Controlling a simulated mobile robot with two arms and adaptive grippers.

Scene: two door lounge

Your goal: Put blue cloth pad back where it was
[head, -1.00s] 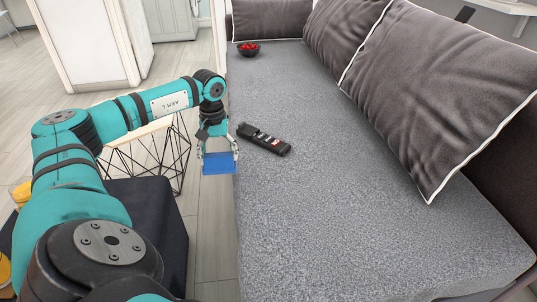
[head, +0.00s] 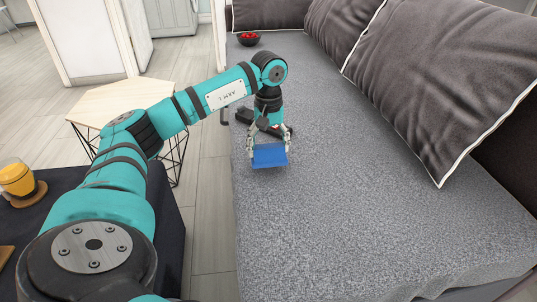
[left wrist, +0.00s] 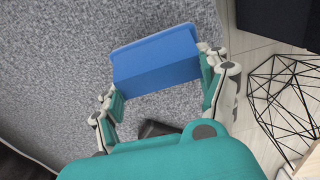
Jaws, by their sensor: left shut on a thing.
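My left gripper (head: 268,152) is shut on the blue cloth pad (head: 270,157) and holds it at the near-left part of the grey sofa seat (head: 340,200). In the left wrist view the pad (left wrist: 157,60) sits between the two fingers, with grey sofa fabric behind it. I cannot tell whether the pad touches the seat or hangs just above it. My right gripper is not in view.
A black remote (head: 245,116) lies on the sofa, partly hidden behind my left gripper. A dark bowl of red items (head: 248,40) stands at the seat's far end. Grey cushions (head: 440,90) line the right. The near seat is clear.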

